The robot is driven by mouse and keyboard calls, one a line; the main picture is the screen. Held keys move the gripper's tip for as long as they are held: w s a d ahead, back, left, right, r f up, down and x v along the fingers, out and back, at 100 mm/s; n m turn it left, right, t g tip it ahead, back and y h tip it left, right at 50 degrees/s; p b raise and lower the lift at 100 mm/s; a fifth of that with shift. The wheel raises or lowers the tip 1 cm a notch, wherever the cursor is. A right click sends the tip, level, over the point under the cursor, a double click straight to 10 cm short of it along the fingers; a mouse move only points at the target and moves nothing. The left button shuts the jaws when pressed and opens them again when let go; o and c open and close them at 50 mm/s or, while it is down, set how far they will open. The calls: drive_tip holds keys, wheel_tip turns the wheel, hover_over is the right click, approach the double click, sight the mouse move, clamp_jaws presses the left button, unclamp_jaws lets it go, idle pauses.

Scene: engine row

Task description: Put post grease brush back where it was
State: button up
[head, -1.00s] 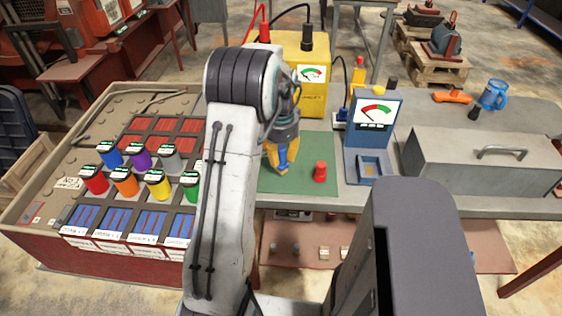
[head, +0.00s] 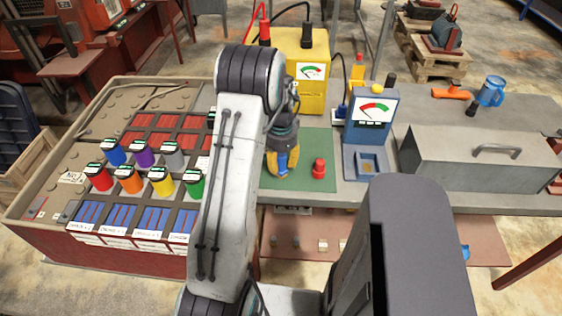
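My gripper (head: 282,170) points down over the green mat (head: 307,152), left of a red cap-like piece (head: 319,168). Its orange fingers are close together with something blue between them. I cannot tell whether the blue is a held thing or part of the gripper, nor whether the fingers are shut. No thing is clearly recognisable as the post grease brush. A small orange tool (head: 452,93) lies on the grey bench (head: 520,118) at the right, but its kind is too small to tell.
A blue meter stand (head: 370,125) and a yellow meter box (head: 306,68) stand beside and behind the mat. A grey toolbox (head: 470,158) and blue mug (head: 492,91) are at the right. Several coloured capped cylinders (head: 129,179) stand in the red-walled tray (head: 130,257) at the left.

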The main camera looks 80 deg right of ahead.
drive_tip(key=shift+o, duration=1)
drive_tip(key=shift+r, duration=0.1)
